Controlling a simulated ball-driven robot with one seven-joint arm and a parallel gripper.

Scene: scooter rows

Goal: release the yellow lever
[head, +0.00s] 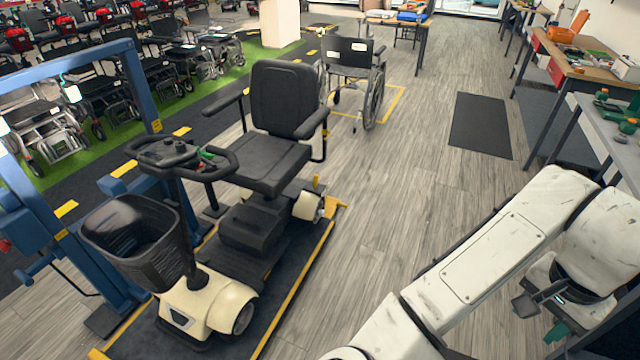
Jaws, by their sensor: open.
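A cream and black mobility scooter (225,300) stands on a dark platform with yellow edges (290,300). A small upright yellow piece (316,184), which looks like the yellow lever, shows by the scooter's rear wheel, on the side facing my arm. It is small in the picture, and I cannot tell its exact position or how it is joined. My gripper (538,318) is at the lower right, open and empty, with dark fingers and green parts. It is well apart from the scooter and the yellow piece, over the floor.
A blue frame (140,85) stands left of the scooter. A wheelchair (350,75) stands behind it. Benches with tools (580,65) line the right side. A dark mat (482,125) lies on the floor.

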